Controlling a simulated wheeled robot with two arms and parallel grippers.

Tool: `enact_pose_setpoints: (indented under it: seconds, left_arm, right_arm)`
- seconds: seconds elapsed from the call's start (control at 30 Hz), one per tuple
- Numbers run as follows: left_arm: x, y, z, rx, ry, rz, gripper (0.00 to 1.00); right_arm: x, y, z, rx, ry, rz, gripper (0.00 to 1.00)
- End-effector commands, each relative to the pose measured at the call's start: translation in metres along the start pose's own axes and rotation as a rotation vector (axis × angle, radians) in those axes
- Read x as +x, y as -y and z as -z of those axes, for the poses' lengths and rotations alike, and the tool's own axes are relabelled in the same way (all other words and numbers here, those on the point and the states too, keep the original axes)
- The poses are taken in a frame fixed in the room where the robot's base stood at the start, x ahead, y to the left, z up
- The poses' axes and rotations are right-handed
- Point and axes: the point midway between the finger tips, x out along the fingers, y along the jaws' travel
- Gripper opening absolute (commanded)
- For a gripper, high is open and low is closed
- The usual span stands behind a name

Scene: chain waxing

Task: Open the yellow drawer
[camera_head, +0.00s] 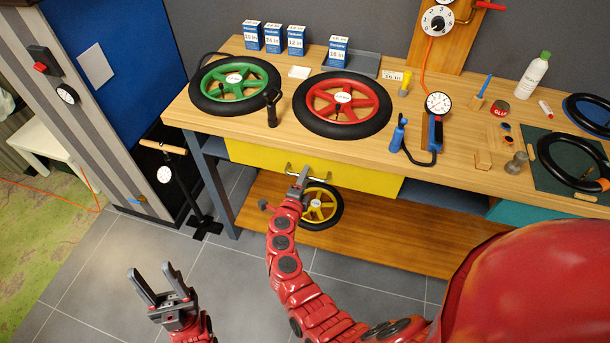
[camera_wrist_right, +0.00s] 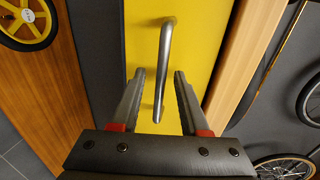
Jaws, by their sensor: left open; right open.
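The yellow drawer (camera_head: 362,180) is under the workbench top, and its front looks flush with the bench. Its metal bar handle (camera_head: 325,174) runs along the front. In the right wrist view the yellow drawer front (camera_wrist_right: 196,25) fills the middle, and the handle (camera_wrist_right: 166,55) reaches down between the two open fingers of my right gripper (camera_wrist_right: 160,100). The fingers show gaps on both sides of the bar. My left gripper (camera_head: 155,284) is open and empty above the floor, at lower left.
The wooden workbench (camera_head: 230,128) holds a green-rimmed wheel (camera_head: 236,80), a red-rimmed wheel (camera_head: 343,98) and several tools. A yellow wheel (camera_head: 321,207) stands below, by the lower shelf (camera_head: 380,243). A floor pump (camera_head: 165,172) stands left of the bench. Grey floor in front is clear.

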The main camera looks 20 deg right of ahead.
Motion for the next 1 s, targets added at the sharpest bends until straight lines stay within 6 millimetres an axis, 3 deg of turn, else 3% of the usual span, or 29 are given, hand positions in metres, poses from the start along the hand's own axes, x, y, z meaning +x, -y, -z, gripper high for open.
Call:
enact_pose_setpoints:
  seconds: [0.37,0.6,0.63,1.0]
  left_arm:
    - [0.0003,0.0000,0.0000,0.000,0.000,0.000,0.50]
    - [0.0004,0.0000,0.0001,0.000,0.000,0.000,0.50]
    - [0.0004,0.0000,0.0001,0.000,0.000,0.000,0.50]
    - [0.0004,0.0000,0.0001,0.000,0.000,0.000,0.50]
  right_arm:
    - [0.0067,0.0008,0.0002,0.002,-0.001,0.001,0.45]
    - [0.0066,0.0008,0.0002,0.001,-0.001,0.001,0.02]
    - [0.0065,0.0007,0.0002,0.001,-0.001,0.000,0.00]
    - [0.0064,0.0005,0.0003,0.001,-0.001,0.000,0.00]
